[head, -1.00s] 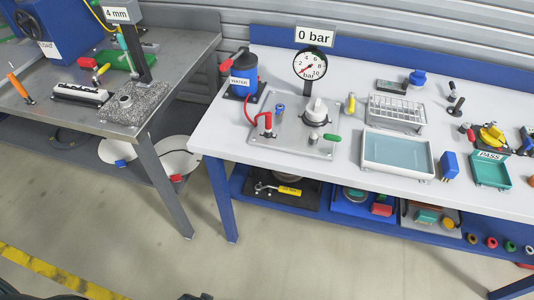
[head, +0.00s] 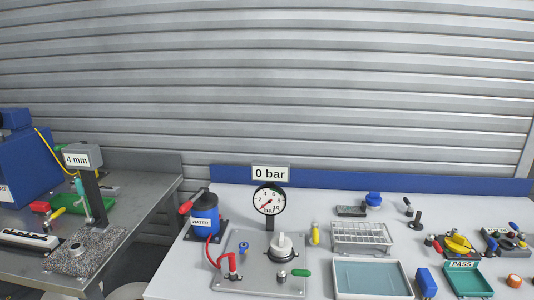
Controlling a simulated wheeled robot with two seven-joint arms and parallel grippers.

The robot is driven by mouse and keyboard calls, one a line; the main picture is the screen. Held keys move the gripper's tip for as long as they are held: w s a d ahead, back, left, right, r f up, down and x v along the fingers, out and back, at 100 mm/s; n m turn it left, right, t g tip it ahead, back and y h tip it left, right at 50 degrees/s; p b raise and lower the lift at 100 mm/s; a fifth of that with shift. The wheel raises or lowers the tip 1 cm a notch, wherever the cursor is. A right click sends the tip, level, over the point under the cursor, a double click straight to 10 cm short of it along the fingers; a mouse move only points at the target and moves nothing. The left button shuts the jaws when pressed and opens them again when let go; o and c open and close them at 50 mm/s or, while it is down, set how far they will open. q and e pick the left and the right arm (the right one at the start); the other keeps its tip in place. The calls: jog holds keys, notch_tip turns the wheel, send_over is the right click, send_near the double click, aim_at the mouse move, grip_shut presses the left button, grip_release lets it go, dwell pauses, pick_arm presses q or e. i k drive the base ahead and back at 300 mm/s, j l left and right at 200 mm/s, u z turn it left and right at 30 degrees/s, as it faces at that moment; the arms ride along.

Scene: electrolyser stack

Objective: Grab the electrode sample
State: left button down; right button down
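I cannot tell for sure which item is the electrode sample. A small round metal piece (head: 77,250) sits on the speckled granite block (head: 100,242) under the stand with the "4 mm" sign (head: 77,160), at the lower left. A white-rimmed tray (head: 372,262) with a flat blue-grey inside lies on the white bench. A green tray (head: 468,280) with a "PASS" sign (head: 463,265) is at the lower right. Neither of my grippers is in view.
A gap separates the grey table from the white bench.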

aim_at(76, 249)
jog(key=l+u, duration=0.1)
jog(key=u, duration=1.2)
jog(key=k+j, duration=0.05)
jog(key=j, duration=0.05)
